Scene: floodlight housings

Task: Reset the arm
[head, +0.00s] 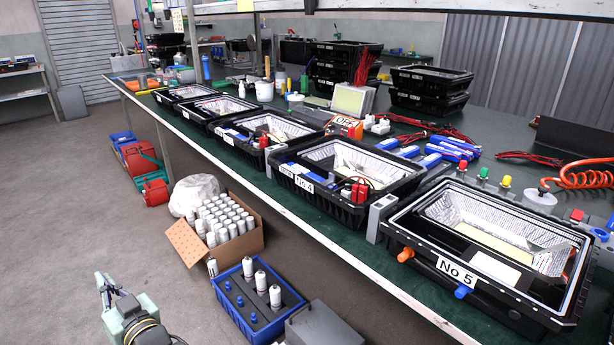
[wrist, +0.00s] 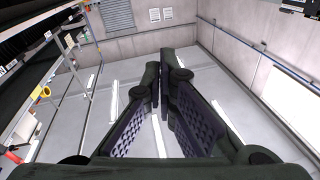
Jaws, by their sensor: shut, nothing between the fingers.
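My gripper (wrist: 160,85) shows in the wrist view with its two dark fingers pointing away over bare grey floor. The fingertips are together and nothing is between them. In the head view only part of my arm shows at the bottom left, beside the workbench and above the floor. The arm is apart from the bench and the boxes on the floor.
A long green workbench (head: 330,222) carries a row of black floodlight housings, including No 4 (head: 318,202) and No 5 (head: 480,285). Below stand a cardboard box of white bottles (head: 185,240) and a blue crate (head: 232,300). The floor at left is clear.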

